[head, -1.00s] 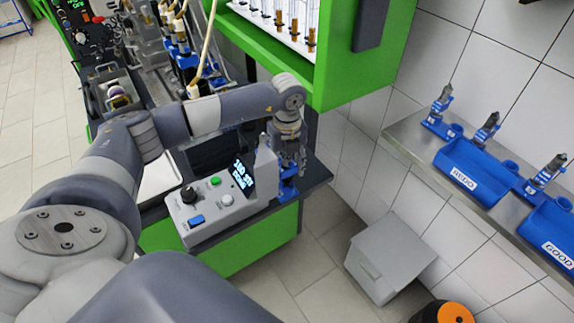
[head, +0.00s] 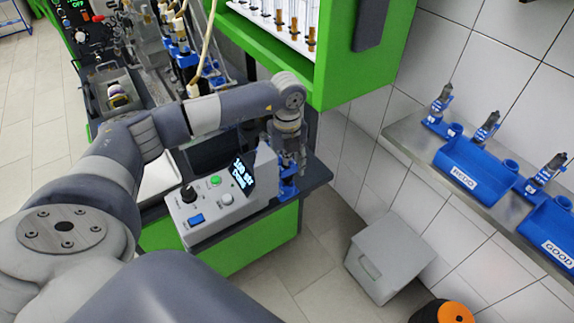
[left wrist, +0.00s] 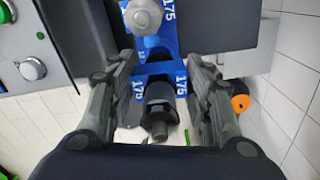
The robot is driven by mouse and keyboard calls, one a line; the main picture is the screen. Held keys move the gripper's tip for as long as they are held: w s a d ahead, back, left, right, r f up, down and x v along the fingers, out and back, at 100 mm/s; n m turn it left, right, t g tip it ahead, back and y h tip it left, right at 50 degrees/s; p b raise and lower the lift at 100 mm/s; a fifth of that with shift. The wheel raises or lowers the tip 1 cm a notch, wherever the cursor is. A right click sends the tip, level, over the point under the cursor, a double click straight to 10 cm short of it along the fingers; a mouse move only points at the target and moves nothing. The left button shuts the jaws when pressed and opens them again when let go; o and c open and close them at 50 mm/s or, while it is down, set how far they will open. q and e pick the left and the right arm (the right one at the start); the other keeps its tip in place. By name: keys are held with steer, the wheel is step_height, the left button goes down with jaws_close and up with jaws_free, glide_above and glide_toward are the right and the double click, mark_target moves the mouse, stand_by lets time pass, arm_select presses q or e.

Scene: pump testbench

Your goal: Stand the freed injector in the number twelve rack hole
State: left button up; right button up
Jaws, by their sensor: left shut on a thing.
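My left gripper (head: 288,168) is at the right end of the test bench, beside a blue holder (head: 288,190). In the left wrist view my left gripper (left wrist: 163,75) has one finger on each side of a dark injector (left wrist: 158,98), its narrow end facing the camera. It is shut on this injector, though the contact itself is hard to see. The blue holder marked 175 (left wrist: 138,88) lies around or just behind the injector; I cannot tell whether it is seated. A second, silver-topped injector (left wrist: 143,17) stands in the blue part beyond. The number twelve hole cannot be made out. My right gripper is not in view.
A control box (head: 222,205) with buttons and a display stands just left of the gripper. A green cabinet (head: 345,85) with several vials rises behind. On the right, a shelf (head: 405,135) carries blue REDO (head: 470,172) and GOOD (head: 545,225) trays and upright injectors. A grey bin (head: 385,260) is on the floor.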

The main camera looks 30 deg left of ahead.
mark_target(287, 174)
arm_select(q)
steer(key=shift+f+b, duration=0.9)
steer(key=shift+f, duration=0.3)
steer(key=shift+f+b, duration=0.45)
steer(key=shift+f, duration=0.15)
stand_by(0.6)
steer(key=o, duration=1.1)
steer(key=shift+r, duration=0.1)
